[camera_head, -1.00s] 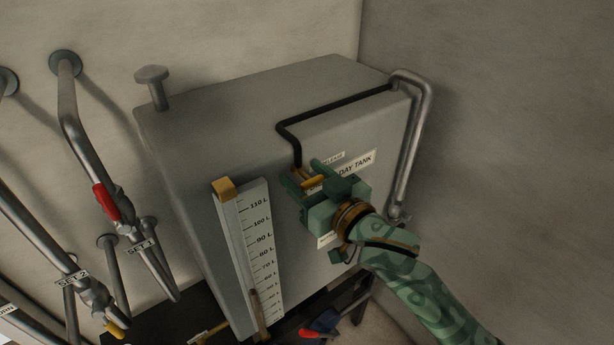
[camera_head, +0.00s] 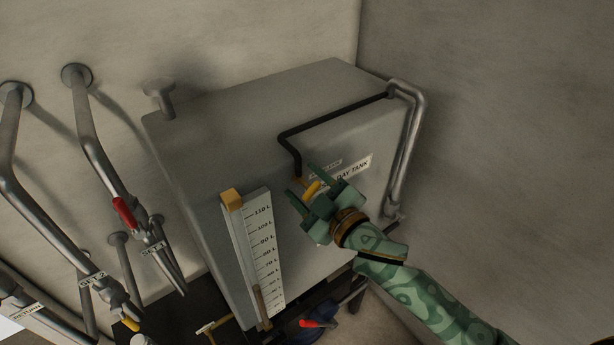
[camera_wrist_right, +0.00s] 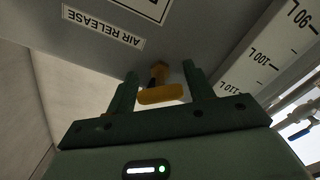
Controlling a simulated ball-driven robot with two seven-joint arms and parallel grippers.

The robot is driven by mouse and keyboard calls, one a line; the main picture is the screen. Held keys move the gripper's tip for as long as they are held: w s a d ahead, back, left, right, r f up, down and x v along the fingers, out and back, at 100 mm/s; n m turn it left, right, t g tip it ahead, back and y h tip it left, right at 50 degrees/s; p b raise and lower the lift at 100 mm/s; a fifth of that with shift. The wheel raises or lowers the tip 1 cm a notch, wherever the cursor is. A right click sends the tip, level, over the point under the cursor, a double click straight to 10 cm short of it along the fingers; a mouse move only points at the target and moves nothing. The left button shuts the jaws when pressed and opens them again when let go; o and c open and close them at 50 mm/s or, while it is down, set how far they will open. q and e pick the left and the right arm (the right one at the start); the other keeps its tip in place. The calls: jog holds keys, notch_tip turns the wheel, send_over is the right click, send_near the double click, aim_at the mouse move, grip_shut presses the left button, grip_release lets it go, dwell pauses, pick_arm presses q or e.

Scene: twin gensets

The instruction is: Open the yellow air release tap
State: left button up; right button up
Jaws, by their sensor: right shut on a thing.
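The yellow air release tap (camera_head: 312,188) is on the front face of the grey day tank (camera_head: 180,150), at the lower end of a black pipe. In the right wrist view the tap's yellow handle (camera_wrist_right: 162,94) lies crosswise between the two green fingers, below the AIR RELEASE label (camera_wrist_right: 104,27). My right gripper (camera_head: 304,182) is shut on this handle, with a finger on each side; it also shows in the right wrist view (camera_wrist_right: 160,76). The exact contact is hard to see. My left gripper is not in view.
A level gauge (camera_head: 258,255) stands on the tank face just left of my right gripper. A black pipe (camera_head: 335,118) runs over the tank top. Wall pipes with a red lever (camera_head: 124,211) are at the left. A bare wall is at the right.

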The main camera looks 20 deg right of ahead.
jog(key=n+p, duration=0.2)
jog(key=n, duration=0.2)
jog(key=shift+n, duration=0.3)
jog(key=shift+n+p, duration=0.9)
jog(key=shift+n, duration=1.6)
jog(key=o, duration=1)
jog(key=shift+c, duration=0.2)
jog(key=shift+s, duration=0.1)
jog(key=b+v, duration=0.4)
jog(key=v, duration=1.2)
jog(key=shift+b, duration=0.35)
